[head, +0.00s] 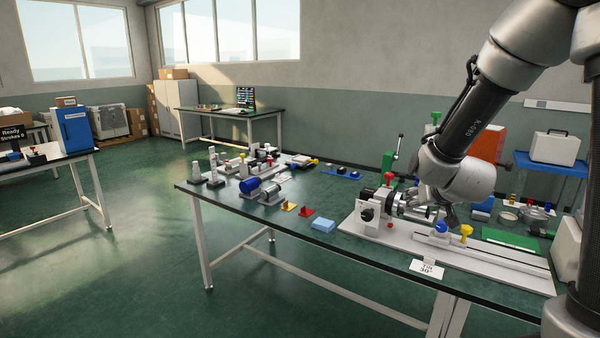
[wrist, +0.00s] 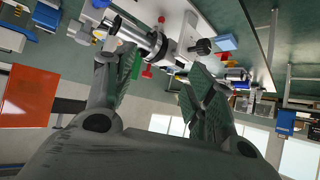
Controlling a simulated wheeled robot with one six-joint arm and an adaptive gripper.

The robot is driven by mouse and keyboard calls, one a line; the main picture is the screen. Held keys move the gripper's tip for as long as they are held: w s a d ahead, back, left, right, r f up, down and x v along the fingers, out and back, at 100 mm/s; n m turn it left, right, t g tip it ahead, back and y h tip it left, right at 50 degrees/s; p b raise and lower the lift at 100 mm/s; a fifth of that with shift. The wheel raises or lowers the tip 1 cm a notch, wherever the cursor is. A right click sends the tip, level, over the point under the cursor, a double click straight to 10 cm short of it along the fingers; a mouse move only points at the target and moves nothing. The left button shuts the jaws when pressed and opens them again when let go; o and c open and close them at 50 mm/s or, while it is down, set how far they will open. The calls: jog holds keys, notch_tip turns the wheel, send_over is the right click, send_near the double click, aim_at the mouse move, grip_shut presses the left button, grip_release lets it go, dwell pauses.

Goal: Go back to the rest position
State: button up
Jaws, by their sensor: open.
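My gripper (wrist: 160,72) is open in the wrist view, with its two green-padded fingers apart and nothing seen between the pads. A grey metal cylinder of the bench machine (wrist: 138,38) shows past the fingertips, at the top of that view. In the head view my gripper (head: 428,208) is low over the workbench (head: 330,240), close to the white-bodied machine (head: 370,212) with a black knob. My arm bends down from the upper right. The fingers are partly hidden there, and I cannot tell whether they touch the machine.
The machine's pale base plate (head: 470,262) carries a blue knob (head: 441,227) and a yellow knob (head: 466,231). A light blue block (head: 323,225) lies left of it. A green machine (head: 388,163) and an orange panel (head: 487,143) stand behind. Open floor (head: 130,270) lies left.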

aim_at(441, 227)
jog(key=s+d+r+g, duration=0.1)
jog(key=s+r+g, duration=0.2)
jog(key=s, duration=1.2)
jog(key=s+d+r+g, duration=0.2)
jog(key=s+r, duration=0.5)
jog(key=s, duration=0.8)
jog(key=shift+s+d+n+g+y, duration=0.15)
jog(key=shift+s+n+g+y, duration=0.2)
jog(key=shift+g, duration=0.35)
jog(key=w+a+f+m+t, duration=0.1)
jog(key=w+f+t, duration=0.3)
jog(key=w, duration=1.2)
jog(key=w+a+f+m+t, duration=0.15)
jog(key=w+f, duration=0.35)
jog(key=w, duration=1.1)
jog(key=w+d+f+m+t+h, duration=0.25)
jog(key=w+d+f+h, duration=0.2)
jog(key=f, duration=0.35)
jog(key=s+d+f+n+t+h, duration=0.1)
jog(key=s+d+f+t+h, duration=0.2)
jog(key=f+h, duration=0.35)
jog(key=shift+y, duration=0.45)
jog(key=x, duration=0.5)
jog(key=f+x, duration=0.1)
jog(key=x, duration=0.2)
jog(key=shift+w+d, duration=0.15)
jog(key=shift+d, duration=0.15)
